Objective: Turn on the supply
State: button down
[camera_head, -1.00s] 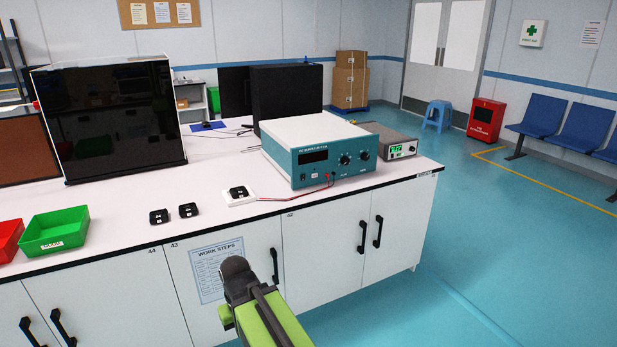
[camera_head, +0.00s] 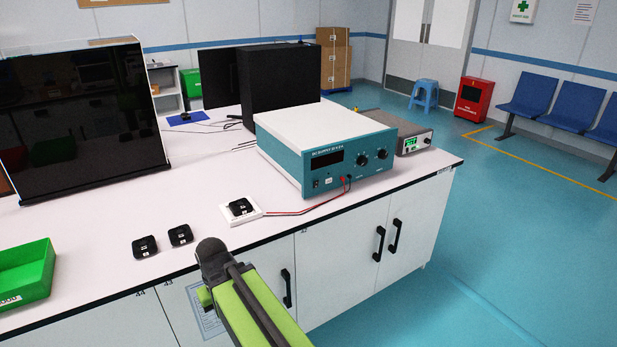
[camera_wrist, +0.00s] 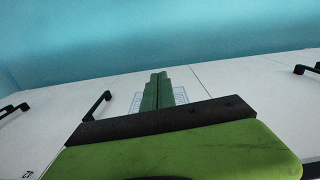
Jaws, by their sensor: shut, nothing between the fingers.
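The teal DC supply (camera_head: 331,155) with a white top stands on the bench. Its display (camera_head: 326,159) is dark, two black knobs sit to the right of it, and a small switch (camera_head: 316,183) is at the lower left of its front. Red and black leads run from its front to a white fixture (camera_head: 242,213) holding a black module. In the wrist view my gripper (camera_wrist: 158,76) is shut and empty, pointing at the floor beside the cabinet fronts. In the head view my arm is in front of the bench, left of and below the supply; the fingertips are unclear there.
Two black modules (camera_head: 145,246) lie on the bench left of the fixture. A green bin (camera_head: 25,272) is at the left. A smaller grey instrument (camera_head: 408,135) with a lit green display stands right of the supply. Cabinet handles (camera_head: 287,288) stick out below the bench edge (camera_head: 270,239).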

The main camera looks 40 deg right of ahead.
jog(key=shift+w+r, duration=0.1)
jog(key=shift+w, duration=0.15)
jog(key=shift+w, duration=0.1)
